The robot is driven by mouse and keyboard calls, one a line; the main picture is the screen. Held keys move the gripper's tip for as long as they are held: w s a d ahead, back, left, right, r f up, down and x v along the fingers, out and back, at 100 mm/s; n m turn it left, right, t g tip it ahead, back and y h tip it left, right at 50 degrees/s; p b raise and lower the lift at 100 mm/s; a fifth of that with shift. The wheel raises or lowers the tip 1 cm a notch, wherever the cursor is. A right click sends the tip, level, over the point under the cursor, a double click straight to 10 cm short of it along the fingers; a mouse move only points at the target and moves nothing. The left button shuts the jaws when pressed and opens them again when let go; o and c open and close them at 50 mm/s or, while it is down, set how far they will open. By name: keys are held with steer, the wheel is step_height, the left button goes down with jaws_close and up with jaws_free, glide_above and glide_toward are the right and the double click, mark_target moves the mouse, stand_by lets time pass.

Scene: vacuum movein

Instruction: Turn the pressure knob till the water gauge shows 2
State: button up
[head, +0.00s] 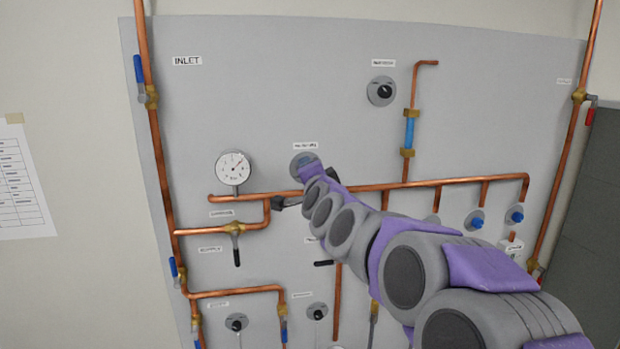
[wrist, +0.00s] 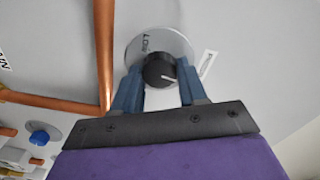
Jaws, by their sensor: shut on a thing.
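The pressure knob (wrist: 158,71) is a round black knob with a white pointer line, on a grey round dial plate (wrist: 133,47) marked LOW. My gripper (wrist: 160,76) has its two blue fingers on either side of the knob and is shut on it in the wrist view. In the head view my gripper (head: 309,168) reaches the same dial plate (head: 302,159) and hides the knob. The water gauge (head: 233,168) is a round white dial left of my gripper. Its needle points to the upper right; the numbers are too small to read.
Copper pipes (head: 400,185) run across the grey panel (head: 300,90), close below my gripper. Another black knob (head: 382,91) sits higher up at the right. A valve with a dark handle (head: 236,252) hangs below the gauge. Blue knobs (head: 476,222) are at the lower right.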

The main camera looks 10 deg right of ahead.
steer(key=shift+a+f+n+b, duration=0.15)
steer(key=shift+n+b, duration=1.75)
steer(key=shift+n, duration=2)
steer(key=shift+d+f+n+b, duration=0.15)
steer(key=shift+n+b, duration=1.75)
steer(key=shift+n, duration=2)
steer(key=shift+a, duration=0.1)
steer(key=o, duration=1)
steer(key=shift+w, duration=0.15)
steer(key=shift+o, duration=0.3)
steer(key=shift+a+r, duration=0.1)
steer(key=shift+r, duration=0.05)
steer(key=shift+s, duration=0.2)
